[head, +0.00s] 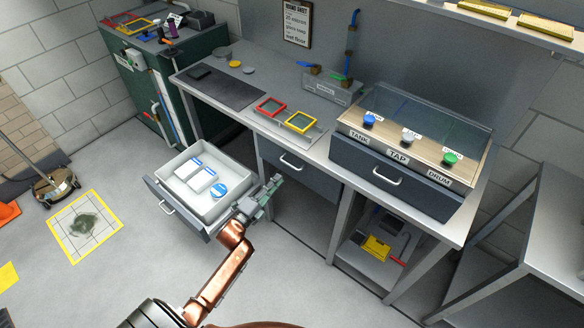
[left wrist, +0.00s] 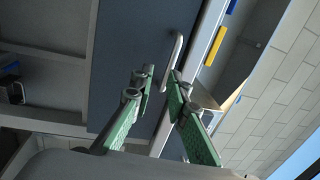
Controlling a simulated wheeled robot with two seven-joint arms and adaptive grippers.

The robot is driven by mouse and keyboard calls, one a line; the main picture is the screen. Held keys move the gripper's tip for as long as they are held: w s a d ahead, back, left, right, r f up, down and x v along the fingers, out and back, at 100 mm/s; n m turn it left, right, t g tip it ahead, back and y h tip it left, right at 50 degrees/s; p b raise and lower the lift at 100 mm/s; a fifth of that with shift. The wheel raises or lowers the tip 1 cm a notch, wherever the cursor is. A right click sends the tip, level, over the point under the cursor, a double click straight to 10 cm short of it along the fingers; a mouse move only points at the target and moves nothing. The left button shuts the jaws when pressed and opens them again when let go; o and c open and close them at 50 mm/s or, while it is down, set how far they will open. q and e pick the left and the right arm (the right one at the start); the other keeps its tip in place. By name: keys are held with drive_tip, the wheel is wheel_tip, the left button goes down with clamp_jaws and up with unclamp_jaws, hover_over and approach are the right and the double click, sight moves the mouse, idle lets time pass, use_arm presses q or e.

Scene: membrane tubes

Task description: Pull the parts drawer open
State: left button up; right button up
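One drawer (head: 151,184) at the left of the bench stands pulled out, with white boxes and a blue round item inside. A closed grey-blue drawer (head: 272,155) with a pale bar handle (head: 291,160) is under the middle of the bench. No label shows which is the parts drawer. My left gripper (head: 270,191) is beside the right side of the open drawer, in front of the closed one. In the left wrist view my left gripper (left wrist: 158,88) is open and empty, its green fingers pointing at a bar handle (left wrist: 173,52) just beyond the tips. My right gripper is out of view.
The bench top holds a dark mat (head: 222,88), a red frame (head: 270,107) and a yellow frame (head: 300,122). A labelled console (head: 390,185) with another handle stands at the right.

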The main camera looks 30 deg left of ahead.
sight(289, 165)
use_arm(q)
drive_tip(key=shift+m, duration=0.3)
drive_tip(key=w+r, duration=0.1)
drive_tip(key=w, duration=0.1)
drive_tip(key=w+r+b, duration=0.1)
drive_tip(key=w, duration=0.2)
drive_tip(key=w+d+r, duration=0.1)
drive_tip(key=w, duration=0.2)
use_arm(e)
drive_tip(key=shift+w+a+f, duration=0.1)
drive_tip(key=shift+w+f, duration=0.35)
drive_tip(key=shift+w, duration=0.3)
use_arm(q)
drive_tip(key=shift+c, duration=0.3)
clamp_jaws()
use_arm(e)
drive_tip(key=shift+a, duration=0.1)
use_arm(q)
drive_tip(key=shift+s, duration=0.2)
